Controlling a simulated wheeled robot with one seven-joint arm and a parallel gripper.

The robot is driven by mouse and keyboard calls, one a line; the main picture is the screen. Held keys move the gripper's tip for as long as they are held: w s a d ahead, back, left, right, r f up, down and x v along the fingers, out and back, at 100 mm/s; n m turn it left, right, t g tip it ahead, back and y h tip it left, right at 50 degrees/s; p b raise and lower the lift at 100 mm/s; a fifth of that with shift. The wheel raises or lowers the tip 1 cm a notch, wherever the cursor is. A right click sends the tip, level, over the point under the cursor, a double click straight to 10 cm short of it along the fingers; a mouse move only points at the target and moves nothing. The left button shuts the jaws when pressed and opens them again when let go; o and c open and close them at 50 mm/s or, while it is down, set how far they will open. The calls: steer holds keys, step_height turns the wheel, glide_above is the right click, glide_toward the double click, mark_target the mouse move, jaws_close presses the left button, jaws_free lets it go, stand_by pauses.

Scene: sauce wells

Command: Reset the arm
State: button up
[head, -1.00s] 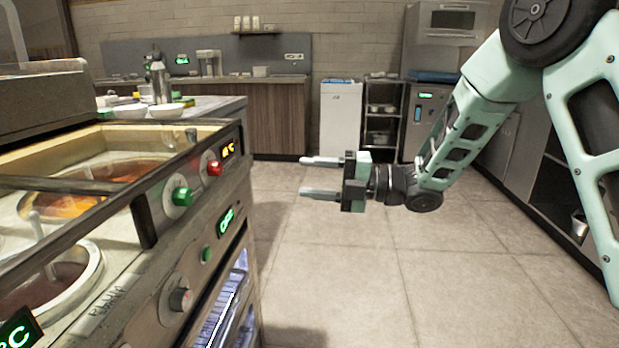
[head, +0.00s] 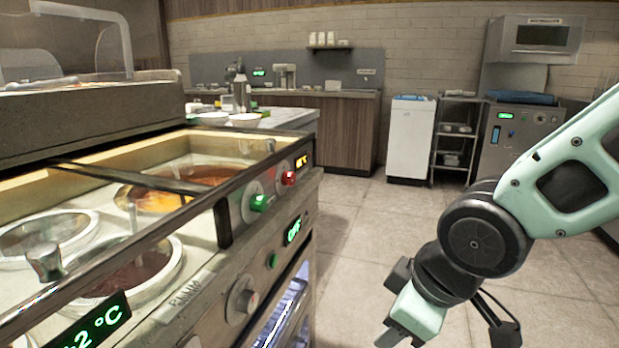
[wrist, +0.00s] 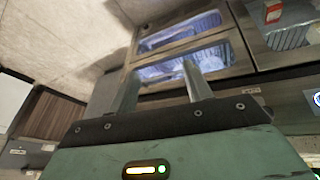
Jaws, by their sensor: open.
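My arm comes in from the right of the head view and bends down at a round dark joint. My gripper (head: 398,334) is low in the picture, to the right of the sauce-well counter and apart from it, tilted downward. Its fingertips are at or past the bottom edge there. In the wrist view my gripper (wrist: 160,68) shows two pale fingers spread apart with nothing between them. They point toward the lit glass-fronted compartments (wrist: 185,45) of a counter.
The sauce-well counter (head: 204,262), with knobs and green displays, fills the left. A white bin (head: 410,140), a shelf rack (head: 456,138) and a steel machine (head: 515,140) stand at the back. The floor (head: 372,215) between is clear.

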steer(key=s+d+r+m+g+h+p, duration=0.1)
steer(key=s+d+m+g+h+p, duration=0.2)
steer(key=s, duration=1)
step_height(320, 180, up, 27)
steer(key=g+y+p, duration=0.1)
steer(key=p, duration=2.5)
steer(key=shift+w+a, duration=0.15)
steer(key=shift+a, duration=0.3)
